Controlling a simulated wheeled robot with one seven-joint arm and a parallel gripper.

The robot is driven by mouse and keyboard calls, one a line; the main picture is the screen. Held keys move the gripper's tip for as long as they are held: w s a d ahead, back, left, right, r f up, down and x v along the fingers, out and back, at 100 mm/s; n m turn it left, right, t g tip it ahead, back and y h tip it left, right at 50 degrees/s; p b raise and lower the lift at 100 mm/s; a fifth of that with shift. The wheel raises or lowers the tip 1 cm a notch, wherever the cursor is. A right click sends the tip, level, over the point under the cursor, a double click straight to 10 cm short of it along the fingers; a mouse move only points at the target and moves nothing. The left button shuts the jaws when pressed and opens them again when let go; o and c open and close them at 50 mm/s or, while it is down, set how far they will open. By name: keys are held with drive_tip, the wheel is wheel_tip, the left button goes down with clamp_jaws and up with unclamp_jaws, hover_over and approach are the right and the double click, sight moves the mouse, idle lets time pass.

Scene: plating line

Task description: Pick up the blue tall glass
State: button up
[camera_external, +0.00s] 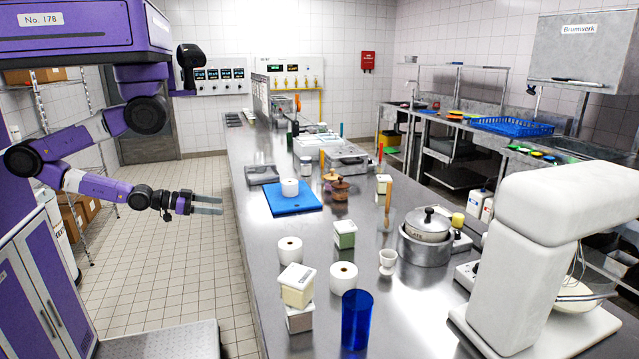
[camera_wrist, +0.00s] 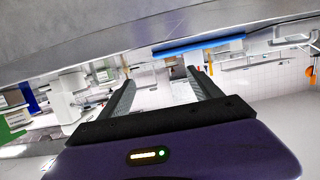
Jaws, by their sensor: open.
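The blue tall glass (camera_external: 356,320) stands upright on the near end of the steel counter in the external view. My gripper (camera_external: 222,205) is open and empty, to the left of the counter over the tiled floor, well apart from the glass. In the wrist view its two fingers (camera_wrist: 160,85) are spread with nothing between them. I cannot make out the glass for certain in the wrist view.
Near the glass stand a white roll (camera_external: 343,278), stacked small boxes (camera_external: 298,287), a white egg cup (camera_external: 388,261) and a large white mixer (camera_external: 530,250). A blue mat (camera_external: 312,208) lies farther back. The counter's left edge (camera_external: 248,270) lies between my gripper and the glass.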

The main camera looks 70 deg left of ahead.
idle(0.3)
drive_tip(key=shift+c, duration=0.9)
